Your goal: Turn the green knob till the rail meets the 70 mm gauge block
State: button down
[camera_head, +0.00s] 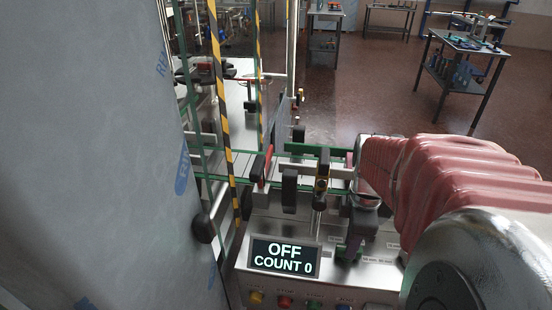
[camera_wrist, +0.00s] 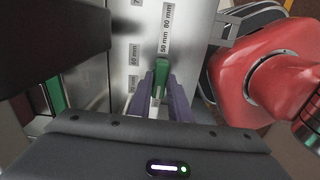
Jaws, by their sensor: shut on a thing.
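My gripper (camera_wrist: 161,76) is shut on a narrow green piece, which I take for the green knob (camera_wrist: 159,83). Its dark purple fingers stand on either side of the knob and hide much of its shape. In the head view my gripper (camera_head: 351,248) is low over the metal machine top, with bits of green at its fingertips. A green rail (camera_head: 308,150) runs along the conveyor behind. Printed labels (camera_wrist: 166,30) reading 50 mm and 80 mm lie just beyond the knob. I cannot pick out the 70 mm gauge block.
A display (camera_head: 284,257) reads OFF and COUNT 0, with coloured buttons (camera_head: 285,302) below it. A large film-wrapped panel (camera_head: 90,150) fills the left. Open floor (camera_head: 370,95) lies behind.

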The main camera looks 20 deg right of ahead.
jog(key=shift+m, duration=0.3)
jog(key=m, duration=0.4)
jog(key=shift+a, duration=0.1)
jog(key=m, duration=0.6)
dwell(0.4)
jog(key=c, duration=1.6)
grip_release()
jog(key=shift+c, duration=0.2)
